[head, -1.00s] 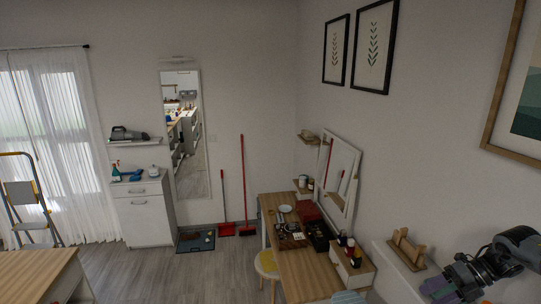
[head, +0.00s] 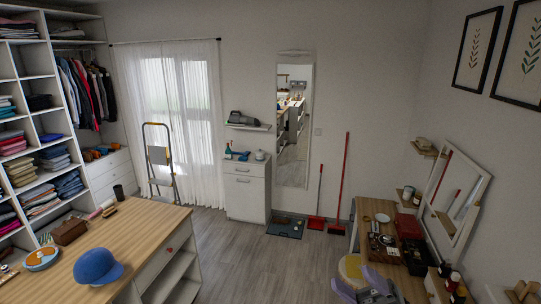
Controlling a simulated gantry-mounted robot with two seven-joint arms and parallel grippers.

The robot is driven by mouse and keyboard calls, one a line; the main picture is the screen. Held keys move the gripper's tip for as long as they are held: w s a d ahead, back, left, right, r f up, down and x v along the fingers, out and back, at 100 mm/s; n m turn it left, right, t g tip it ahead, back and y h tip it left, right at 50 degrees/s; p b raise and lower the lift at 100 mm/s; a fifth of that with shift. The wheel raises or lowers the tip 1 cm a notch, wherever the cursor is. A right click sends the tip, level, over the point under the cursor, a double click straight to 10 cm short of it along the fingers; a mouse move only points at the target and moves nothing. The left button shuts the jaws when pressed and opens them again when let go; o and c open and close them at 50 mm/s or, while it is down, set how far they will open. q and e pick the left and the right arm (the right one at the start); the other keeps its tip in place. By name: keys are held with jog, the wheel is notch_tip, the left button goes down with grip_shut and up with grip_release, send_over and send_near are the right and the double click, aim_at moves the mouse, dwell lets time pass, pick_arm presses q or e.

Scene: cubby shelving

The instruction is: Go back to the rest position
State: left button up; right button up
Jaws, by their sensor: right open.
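My right gripper (head: 356,282) is at the bottom edge of the head view, right of centre. Its purple fingers are apart and nothing shows between them. It appears in front of the near left part of the wooden dressing table (head: 404,289); its height above the table is hard to tell. My left gripper is not in view.
A wooden-topped island (head: 140,237) at lower left carries a blue cap (head: 97,267). Cubby shelving (head: 45,150) with folded clothes stands at far left. A yellow stool (head: 350,268) is beside the dressing table. A leaning mirror (head: 452,197) stands behind it. The middle floor is clear.

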jog(key=w+a+f+m+t+h, duration=0.1)
jog(key=w+f+m+t+h, duration=0.1)
jog(key=w+m+t+h, duration=0.35)
jog(key=w+a+f+m+t+h, duration=0.1)
jog(key=w+f+m+t+h, duration=0.25)
jog(key=w+m+t, duration=0.3)
jog(key=w+d+f+m+t+h, duration=0.2)
jog(key=w+d+f+m+h, duration=0.6)
jog(key=h, duration=0.3)
jog(key=s+d+f+m+g+h, duration=0.35)
jog(key=d+f+m+h, duration=0.2)
jog(key=d+m, duration=0.2)
jog(key=s+d+f+m+g+h, duration=0.3)
jog(key=d+f+m+g+h, duration=0.3)
jog(key=d, duration=0.3)
jog(key=s+d+f+m+g, duration=0.1)
jog(key=s+d+m+g, duration=0.15)
jog(key=s+m, duration=0.3)
jog(key=s+a+f+n+y, duration=0.25)
jog(key=s+a+f, duration=0.65)
jog(key=s+a, duration=0.45)
jog(key=s+a+r+y, duration=0.1)
jog(key=s+a, duration=0.3)
jog(key=s, duration=0.7)
jog(key=s+a+r, duration=0.2)
jog(key=s+a, duration=0.2)
jog(key=s, duration=0.7)
jog(key=shift+a+r+n+y, duration=0.15)
jog(key=shift+a+n+y, duration=0.2)
jog(key=shift+n+y, duration=0.1)
